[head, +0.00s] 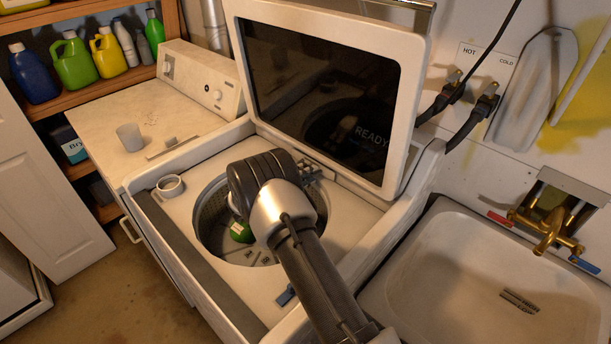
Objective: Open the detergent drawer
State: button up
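The top-loading washer (168,232) stands in the middle with its dark glass lid (320,95) raised; the lid reads "READY". I cannot clearly make out a detergent drawer. A small grey slotted part (312,170) sits at the back rim of the opening, and a small blue tab (286,295) lies at the front right of the top. My arm reaches over the open drum (210,215).
A white roll-like ring (170,187) sits on the washer's left top. A second machine (150,100) behind left carries a cup (130,137) and small items. Bottles stand on the shelf (105,78). A sink (470,265) with a brass faucet (548,235) is at right.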

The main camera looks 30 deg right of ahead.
jog(key=shift+c, duration=0.3)
grip_shut()
jog(key=shift+s, duration=0.1)
